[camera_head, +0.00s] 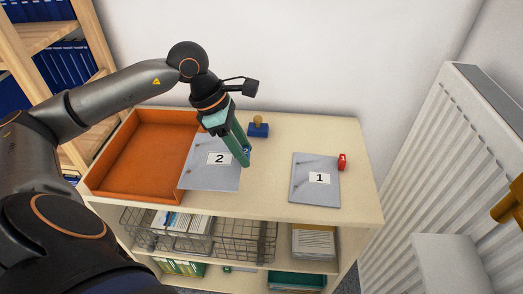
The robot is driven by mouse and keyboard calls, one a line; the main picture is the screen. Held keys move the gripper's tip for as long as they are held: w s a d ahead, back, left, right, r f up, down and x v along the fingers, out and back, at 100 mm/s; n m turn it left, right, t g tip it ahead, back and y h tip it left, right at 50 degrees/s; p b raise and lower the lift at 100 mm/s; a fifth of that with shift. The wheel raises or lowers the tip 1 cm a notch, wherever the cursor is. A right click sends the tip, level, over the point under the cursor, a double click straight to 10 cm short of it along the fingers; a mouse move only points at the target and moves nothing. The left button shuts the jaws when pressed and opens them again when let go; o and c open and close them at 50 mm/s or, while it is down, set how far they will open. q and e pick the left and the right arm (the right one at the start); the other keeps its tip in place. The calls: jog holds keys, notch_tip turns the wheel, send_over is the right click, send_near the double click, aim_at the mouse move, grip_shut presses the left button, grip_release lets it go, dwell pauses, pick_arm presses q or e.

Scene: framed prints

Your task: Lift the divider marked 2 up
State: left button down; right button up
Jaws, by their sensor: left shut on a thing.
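The divider marked 2 (212,172) is a flat grey sheet with a white label. It is at the middle of the shelf top, beside the orange tray. My left gripper (243,158) is over its right side, with green fingers reaching down to a small blue tab at the divider's right edge. The fingers are shut on the tab, which they partly hide. The divider marked 1 (316,190) lies to the right, with a red tab (342,162) at its right edge. My right gripper is not in view.
The orange tray (108,172) is empty at the left of the shelf top. A blue stamp with a wooden knob (258,128) stands behind the gripper. Wire baskets (249,243) are on the shelf below. A white radiator (440,150) stands at the right.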

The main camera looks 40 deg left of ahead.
aim_at(226, 171)
pick_arm(q)
jog(key=s, duration=0.1)
jog(key=s+r+b, duration=0.1)
jog(key=s, duration=0.1)
jog(key=shift+s+a+r+b, duration=0.2)
jog(key=shift+s+a+b, duration=0.05)
jog(key=shift+a+b, duration=0.15)
jog(key=shift+s+r+b, duration=0.35)
jog(key=shift+s+b, duration=0.05)
jog(key=shift+s, duration=0.2)
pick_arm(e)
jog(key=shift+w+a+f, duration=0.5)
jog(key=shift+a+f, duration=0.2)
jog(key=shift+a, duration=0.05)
pick_arm(q)
jog(key=shift+r, duration=0.1)
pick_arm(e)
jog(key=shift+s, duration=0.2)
pick_arm(q)
jog(key=shift+r, duration=0.1)
notch_tip(226, 171, up, 6)
jog(key=p, duration=0.4)
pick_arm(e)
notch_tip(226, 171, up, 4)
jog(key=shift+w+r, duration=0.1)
